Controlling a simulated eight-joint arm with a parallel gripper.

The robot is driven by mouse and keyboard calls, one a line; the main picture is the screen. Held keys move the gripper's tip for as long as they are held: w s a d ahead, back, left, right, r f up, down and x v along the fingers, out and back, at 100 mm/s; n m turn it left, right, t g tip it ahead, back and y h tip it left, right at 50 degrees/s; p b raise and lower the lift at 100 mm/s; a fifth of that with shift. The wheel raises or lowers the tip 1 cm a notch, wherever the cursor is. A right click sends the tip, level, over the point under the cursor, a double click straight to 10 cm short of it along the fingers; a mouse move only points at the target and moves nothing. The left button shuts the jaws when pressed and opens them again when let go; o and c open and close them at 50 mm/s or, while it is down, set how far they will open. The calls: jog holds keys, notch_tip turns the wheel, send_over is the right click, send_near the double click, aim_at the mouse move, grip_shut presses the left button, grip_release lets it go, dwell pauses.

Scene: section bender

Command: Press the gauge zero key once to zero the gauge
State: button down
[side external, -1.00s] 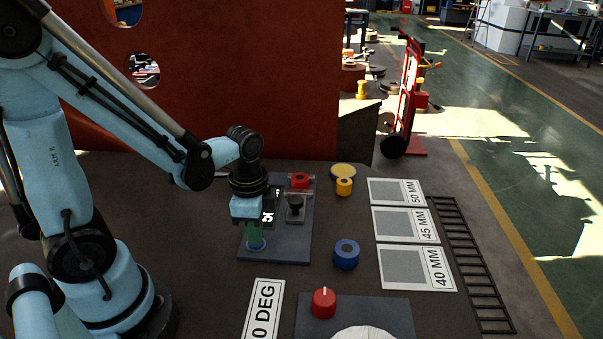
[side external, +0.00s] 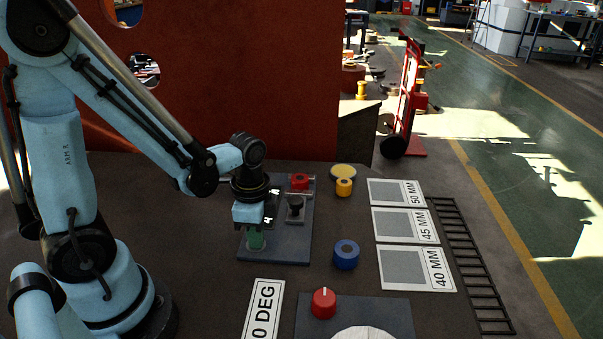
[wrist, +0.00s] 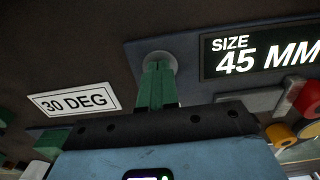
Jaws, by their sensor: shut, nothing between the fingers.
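The gauge base (side external: 290,247) is a blue-grey plate on the dark bench, with a black display beside my gripper. In the wrist view the display (wrist: 255,52) reads "SIZE 45 MM". A round grey key (wrist: 160,54) sits on the plate left of the display. My gripper (wrist: 159,75) has its green fingers shut and empty, pointing down with the tips at the key and covering part of it. In the side view my gripper (side external: 255,241) stands upright over the plate's near left part, hiding most of the key. I cannot tell whether the tips touch it.
A blue ring (side external: 346,255), yellow ring (side external: 344,187) and red dial knob (side external: 323,303) stand nearby. Size cards (side external: 405,225) lie right; a 30 DEG card (wrist: 73,102) lies left.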

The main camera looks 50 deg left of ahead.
jog(key=shift+f, duration=0.25)
notch_tip(320, 180, up, 8)
jog(key=shift+r, duration=0.25)
dwell(0.5)
dwell(0.6)
jog(key=r+n+t, duration=0.1)
jog(key=n+t, duration=0.1)
jog(key=n, duration=0.1)
jog(key=w+d+r+n+t, duration=0.1)
jog(key=r+n+t, duration=0.1)
jog(key=n+t, duration=0.1)
jog(key=w+r+n+t, duration=0.1)
jog(key=r+n+t, duration=0.1)
jog(key=n, duration=0.1)
jog(key=shift+w+d, duration=0.25)
jog(key=shift+d, duration=0.15)
